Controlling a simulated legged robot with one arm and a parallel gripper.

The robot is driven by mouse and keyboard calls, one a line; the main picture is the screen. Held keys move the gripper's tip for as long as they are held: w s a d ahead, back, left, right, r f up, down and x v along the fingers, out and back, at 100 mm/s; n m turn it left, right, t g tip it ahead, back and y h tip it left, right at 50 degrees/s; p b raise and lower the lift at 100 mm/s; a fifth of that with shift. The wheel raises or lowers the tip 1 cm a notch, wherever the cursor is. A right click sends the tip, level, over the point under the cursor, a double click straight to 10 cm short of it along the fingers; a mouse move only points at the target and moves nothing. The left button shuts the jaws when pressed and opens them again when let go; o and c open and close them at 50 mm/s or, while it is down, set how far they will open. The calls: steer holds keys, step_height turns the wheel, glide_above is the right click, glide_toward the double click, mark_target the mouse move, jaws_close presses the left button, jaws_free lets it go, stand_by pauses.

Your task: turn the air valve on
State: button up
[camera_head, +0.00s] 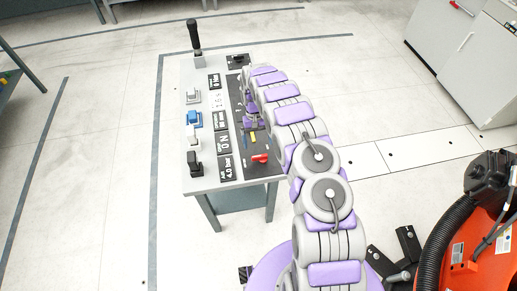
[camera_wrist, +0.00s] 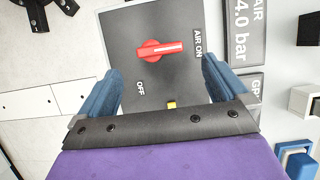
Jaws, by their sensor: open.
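The air valve is a red knob (camera_wrist: 160,50) on a dark panel, printed with "AIR ON" and "OFF". In the wrist view its white line points right, toward "AIR ON"; the "OFF" print is below it. The red knob also shows in the head view (camera_head: 260,158) at the near end of the table's panel. My gripper (camera_wrist: 161,65) is open, with one blue finger on each side of the knob in the picture. I see a gap between each finger and the knob; the depth between them is unclear. In the head view my arm partly hides the gripper.
The grey table (camera_head: 228,194) carries a black upright lever (camera_head: 194,38), a blue block (camera_head: 193,118), a black block (camera_head: 195,163) and several label plates, including "AIR 4.0 bar" (camera_head: 227,168). A small yellow part (camera_wrist: 171,104) lies near my gripper's palm. White cabinets (camera_head: 468,60) stand at upper right.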

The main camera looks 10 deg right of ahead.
steer(key=v, duration=1)
steer(key=shift+r+p, duration=0.35)
steer(key=shift+w, duration=0.15)
steer(key=s+d+r+t+b, duration=0.1)
steer(key=s+d+r, duration=0.1)
steer(key=s+r, duration=0.55)
steer(key=s+d+r, duration=0.1)
steer(key=s+r, duration=0.3)
steer(key=r, duration=0.7)
steer(key=s+r+t+b, duration=0.1)
steer(key=s+r, duration=0.2)
steer(key=s, duration=0.7)
steer(key=s+r+b, duration=0.1)
steer(key=s+r, duration=0.3)
steer(key=s, duration=0.7)
steer(key=s+f, duration=0.2)
steer(key=s, duration=0.6)
steer(key=s+a+f, duration=0.1)
steer(key=s, duration=0.7)
steer(key=shift+a+f+t, duration=0.15)
steer(key=shift+f+t, duration=0.2)
steer(key=shift+t, duration=0.05)
